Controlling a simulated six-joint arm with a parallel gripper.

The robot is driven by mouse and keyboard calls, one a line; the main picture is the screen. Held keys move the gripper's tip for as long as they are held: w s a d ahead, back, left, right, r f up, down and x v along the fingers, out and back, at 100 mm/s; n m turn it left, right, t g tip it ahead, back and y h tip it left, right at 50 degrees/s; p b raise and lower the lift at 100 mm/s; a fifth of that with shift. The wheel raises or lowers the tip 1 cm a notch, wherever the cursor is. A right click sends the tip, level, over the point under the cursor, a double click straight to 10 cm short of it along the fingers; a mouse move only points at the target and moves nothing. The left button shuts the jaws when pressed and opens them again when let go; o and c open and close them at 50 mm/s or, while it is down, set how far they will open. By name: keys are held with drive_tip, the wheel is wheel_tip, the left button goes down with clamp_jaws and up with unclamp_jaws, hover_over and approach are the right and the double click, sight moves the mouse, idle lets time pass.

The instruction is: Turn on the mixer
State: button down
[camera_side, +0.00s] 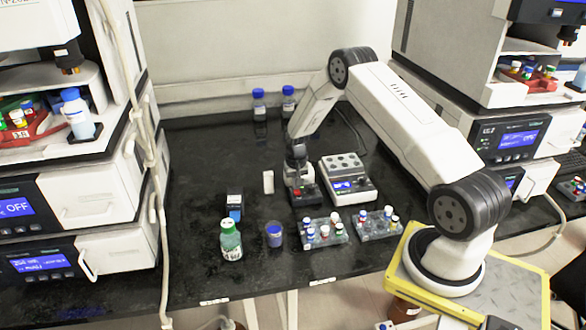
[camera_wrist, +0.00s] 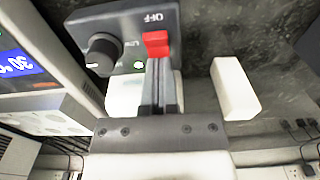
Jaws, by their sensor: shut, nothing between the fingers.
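The mixer (camera_side: 309,196) is a small unit with a dark front panel, on the black bench in the side view. My gripper (camera_wrist: 158,64) is shut and empty. Its fingertips are at the red switch and overlap its edge; I cannot tell whether they press it. In the side view my gripper (camera_side: 297,163) points down over the mixer and hides part of it.
A white device with a blue display (camera_side: 343,186) stands close right of the mixer. A white block (camera_side: 268,182) stands at its left. Vial racks (camera_side: 322,233), a green-capped bottle (camera_side: 231,240) and a blue cup (camera_side: 274,235) are in front. Blue-capped bottles (camera_side: 259,105) stand behind.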

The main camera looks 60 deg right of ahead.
drive_tip(key=shift+f, duration=0.6)
drive_tip(key=shift+s+a, duration=0.15)
drive_tip(key=shift+s, duration=0.05)
drive_tip(key=shift+s+a+g, duration=0.3)
drive_tip(key=shift+s+a, duration=0.15)
drive_tip(key=shift+a, duration=0.05)
drive_tip(key=shift+r, duration=0.1)
wheel_tip(320, 180, up, 15)
drive_tip(key=w+d, duration=0.1)
idle(0.8)
drive_tip(key=shift+r, duration=0.1)
